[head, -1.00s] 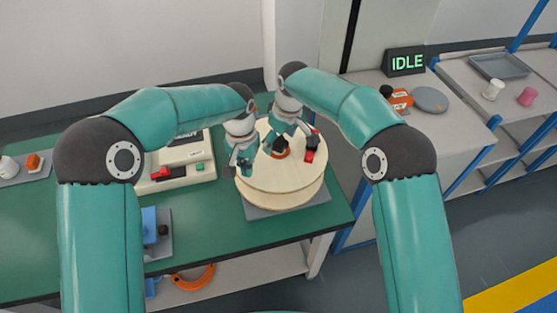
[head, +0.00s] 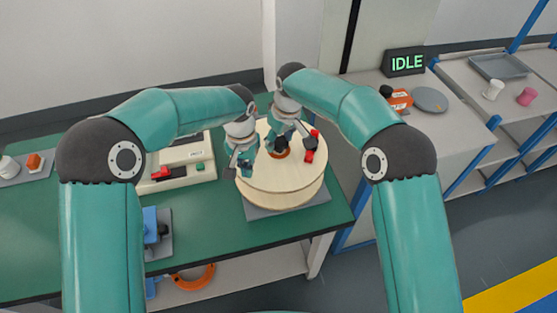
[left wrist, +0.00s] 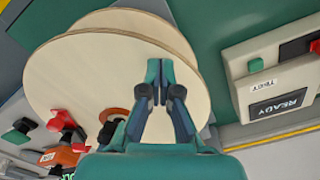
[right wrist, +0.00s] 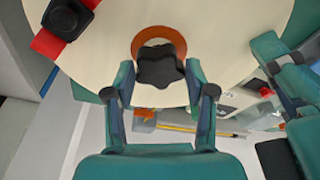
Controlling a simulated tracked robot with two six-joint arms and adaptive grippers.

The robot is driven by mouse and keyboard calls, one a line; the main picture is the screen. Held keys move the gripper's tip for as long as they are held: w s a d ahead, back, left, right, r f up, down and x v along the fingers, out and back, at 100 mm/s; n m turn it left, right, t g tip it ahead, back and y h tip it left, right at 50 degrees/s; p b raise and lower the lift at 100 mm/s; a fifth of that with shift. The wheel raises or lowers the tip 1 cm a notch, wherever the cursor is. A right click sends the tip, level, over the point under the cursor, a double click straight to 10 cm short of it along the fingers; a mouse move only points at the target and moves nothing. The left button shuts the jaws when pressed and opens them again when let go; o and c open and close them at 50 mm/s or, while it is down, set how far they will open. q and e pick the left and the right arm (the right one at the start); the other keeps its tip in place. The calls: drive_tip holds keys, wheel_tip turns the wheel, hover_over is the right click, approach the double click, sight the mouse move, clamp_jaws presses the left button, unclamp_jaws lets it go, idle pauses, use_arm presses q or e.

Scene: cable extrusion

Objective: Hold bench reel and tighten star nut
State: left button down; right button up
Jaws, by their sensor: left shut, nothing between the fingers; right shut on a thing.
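The bench reel, with pale round wooden flanges (head: 270,185), lies flat on a grey plate on the green bench. It also shows in the left wrist view (left wrist: 75,75). The black star nut (right wrist: 160,67) sits over an orange ring at the reel's centre. My right gripper (right wrist: 162,92) is shut on the star nut, one finger on each side. In the head view my right gripper (head: 290,141) partly covers the nut. My left gripper (head: 243,169) is over the reel's left side. Its fingers (left wrist: 161,75) are shut and empty, in front of the flange; contact cannot be told.
A red piece with a black knob (head: 309,156) is on the reel's right side. A beige control box (head: 185,175) stands left of the reel, and a blue device (head: 152,232) is at the bench front. A grey side bench carries the IDLE sign (head: 406,62).

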drive_tip(key=m+h, duration=0.1)
drive_tip(key=m, duration=0.5)
drive_tip(key=shift+t, duration=0.3)
drive_tip(key=m+h, duration=0.1)
drive_tip(key=m, duration=0.4)
drive_tip(key=shift+f+m, duration=0.1)
drive_tip(key=shift+m, duration=0.2)
drive_tip(key=o, duration=0.7)
drive_tip(key=shift+w+m+h, duration=0.1)
drive_tip(key=shift+m+h, duration=0.2)
drive_tip(key=shift+c, duration=0.2)
drive_tip(key=o, duration=0.4)
drive_tip(key=shift+d, duration=0.15)
drive_tip(key=shift+a, duration=0.2)
